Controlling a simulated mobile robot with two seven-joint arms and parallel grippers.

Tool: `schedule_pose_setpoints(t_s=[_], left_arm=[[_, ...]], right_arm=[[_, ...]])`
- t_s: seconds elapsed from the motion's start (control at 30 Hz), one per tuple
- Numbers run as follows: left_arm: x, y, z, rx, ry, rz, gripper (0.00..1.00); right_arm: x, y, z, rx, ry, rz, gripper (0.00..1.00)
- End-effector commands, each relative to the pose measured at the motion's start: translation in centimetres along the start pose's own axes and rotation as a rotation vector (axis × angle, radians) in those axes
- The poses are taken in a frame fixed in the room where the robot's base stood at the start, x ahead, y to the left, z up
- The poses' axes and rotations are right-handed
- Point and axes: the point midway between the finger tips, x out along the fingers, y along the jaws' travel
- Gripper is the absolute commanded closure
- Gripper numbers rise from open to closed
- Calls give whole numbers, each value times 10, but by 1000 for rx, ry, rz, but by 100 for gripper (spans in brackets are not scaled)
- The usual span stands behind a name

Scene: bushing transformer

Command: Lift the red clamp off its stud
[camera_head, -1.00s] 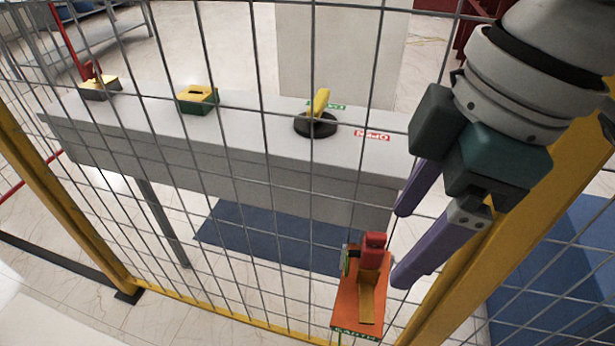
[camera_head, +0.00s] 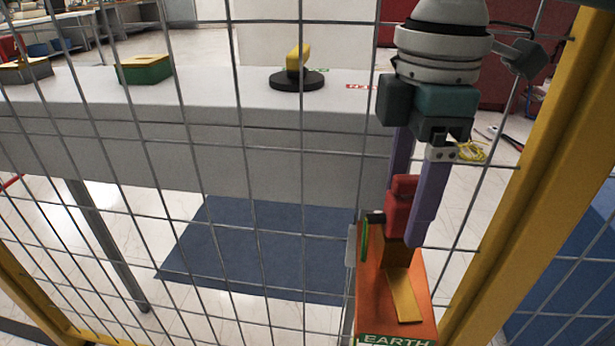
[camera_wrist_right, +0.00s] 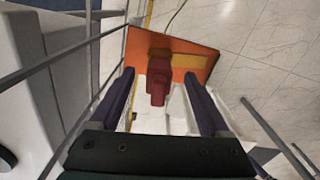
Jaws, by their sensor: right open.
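In the right wrist view the clamp (camera_wrist_right: 158,82) lies between the two open fingers (camera_wrist_right: 163,85), with gaps on both sides. Whether a finger touches it is unclear. The stud is hidden. My left gripper is not in view.
Fence wires (camera_head: 240,150) cross the head view, with a yellow post (camera_head: 520,170) at right. A grey bench (camera_head: 200,100) carries a black disc with a yellow handle (camera_head: 297,78) and a green-yellow box (camera_head: 145,69). A blue mat (camera_head: 260,245) lies on the floor.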

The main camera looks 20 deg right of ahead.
Motion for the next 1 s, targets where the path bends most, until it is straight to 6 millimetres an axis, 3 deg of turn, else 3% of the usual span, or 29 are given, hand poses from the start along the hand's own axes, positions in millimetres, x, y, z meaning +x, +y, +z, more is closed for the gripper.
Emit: schedule_pose_setpoints(t_s=[0.3, 0.6, 1.0], left_arm=[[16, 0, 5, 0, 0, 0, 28], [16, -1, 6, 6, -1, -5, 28], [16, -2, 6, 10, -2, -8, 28]], right_arm=[[47, 1, 0, -1, -2, 0, 20], [52, 1, 0, -1, -2, 1, 20], [51, 1, 0, -1, -1, 1, 65]])
